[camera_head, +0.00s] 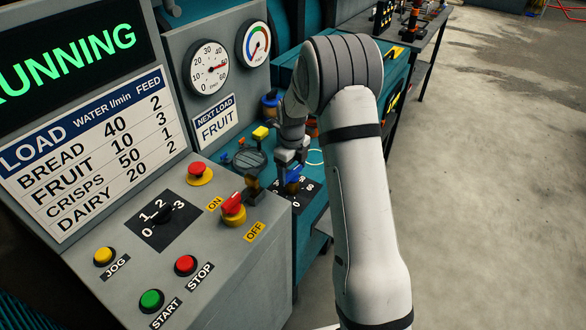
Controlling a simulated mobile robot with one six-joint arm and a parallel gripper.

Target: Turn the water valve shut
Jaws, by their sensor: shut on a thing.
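The water valve has a blue handle (292,178) above a black dial plate (304,198) with white numbers, on the teal machine just right of the grey control panel. My gripper (290,167) reaches down from above and is shut on the blue handle. The gripper and arm hide part of the handle and plate, so I cannot tell exactly which number the handle points to. A round white gauge (209,67) has its needle pointing right.
The grey panel carries a red-handled ON/OFF switch (233,206), a feed selector (163,214), an emergency button (199,172) and several push buttons. A sign (215,122) reads NEXT LOAD FRUIT. The load table (90,155) lists FRUIT at 10. Open floor (480,190) lies right.

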